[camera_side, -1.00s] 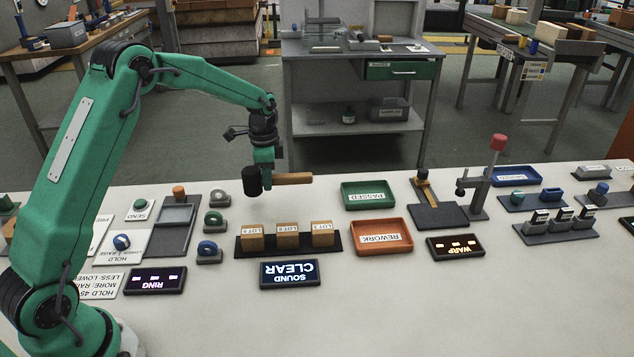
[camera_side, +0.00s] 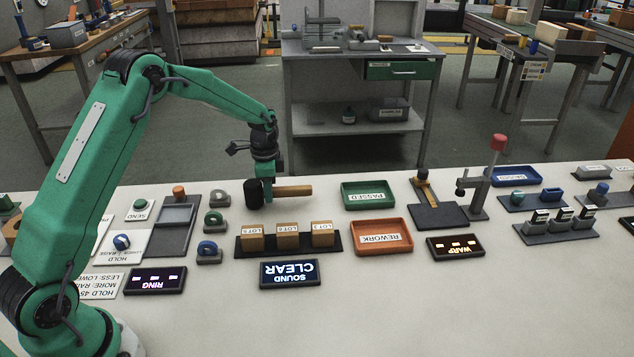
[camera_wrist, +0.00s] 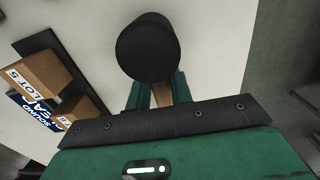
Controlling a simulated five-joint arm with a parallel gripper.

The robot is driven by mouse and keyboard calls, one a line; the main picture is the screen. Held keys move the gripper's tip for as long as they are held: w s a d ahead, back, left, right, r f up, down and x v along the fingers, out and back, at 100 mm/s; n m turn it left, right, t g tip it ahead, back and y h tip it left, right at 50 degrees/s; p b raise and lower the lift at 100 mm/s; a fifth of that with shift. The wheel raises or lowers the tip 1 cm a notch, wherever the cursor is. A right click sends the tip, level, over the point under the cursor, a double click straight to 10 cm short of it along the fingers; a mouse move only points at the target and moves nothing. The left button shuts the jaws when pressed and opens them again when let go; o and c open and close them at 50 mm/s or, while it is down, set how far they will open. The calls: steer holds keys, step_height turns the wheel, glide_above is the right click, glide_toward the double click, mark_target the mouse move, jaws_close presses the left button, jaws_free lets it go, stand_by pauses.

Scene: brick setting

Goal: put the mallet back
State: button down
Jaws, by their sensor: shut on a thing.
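The mallet has a black cylindrical head (camera_side: 253,194) and a tan wooden handle (camera_side: 294,190) pointing right in the side view. My gripper (camera_side: 267,192) is shut on the handle close to the head, from above. The mallet lies level, low over the far part of the white table, behind the row of lot blocks. I cannot tell whether it touches the table. In the wrist view the round black head (camera_wrist: 148,48) fills the top middle, in front of my gripper's fingers (camera_wrist: 156,92), and hides most of the handle.
The rack of tan lot blocks (camera_side: 288,236) stands just in front of the mallet. A green PASSED tray (camera_side: 369,195) and an orange REWORK tray (camera_side: 382,237) are to the right. The table's far edge is close behind.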

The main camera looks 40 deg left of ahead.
steer(key=c, duration=1.3)
jaws_free()
steer(key=shift+f, duration=0.15)
steer(key=shift+o, duration=0.2)
step_height(320, 180, up, 12)
steer(key=shift+r, duration=0.2)
